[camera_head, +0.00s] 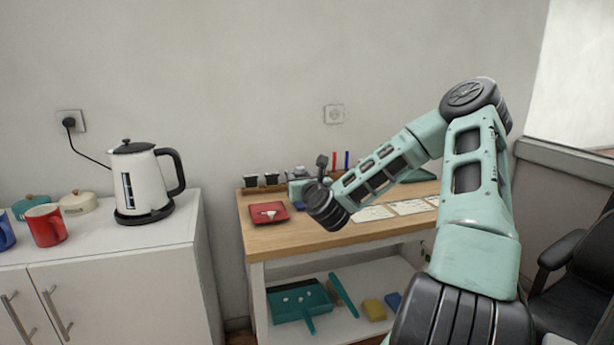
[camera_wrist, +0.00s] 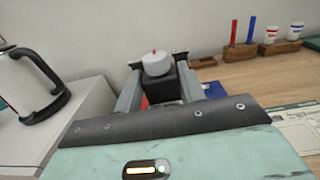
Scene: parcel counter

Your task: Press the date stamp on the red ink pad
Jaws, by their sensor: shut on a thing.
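The date stamp (camera_wrist: 156,64), with a pale round knob and a dark body, stands between the two fingers of my gripper (camera_wrist: 158,86) in the wrist view. The gripper is shut on it. The stamp's underside is hidden. The red ink pad (camera_head: 269,212) lies on the left part of the wooden counter in the head view, with a small white mark or piece on it. A sliver of red (camera_wrist: 145,102) shows low beside the stamp in the wrist view.
A blue flat thing (camera_wrist: 214,89) lies just right of the gripper. A red and a blue marker (camera_head: 341,160) stand at the back. Paper forms (camera_head: 408,207) lie to the right. A kettle (camera_head: 142,183) stands on the white cabinet at left.

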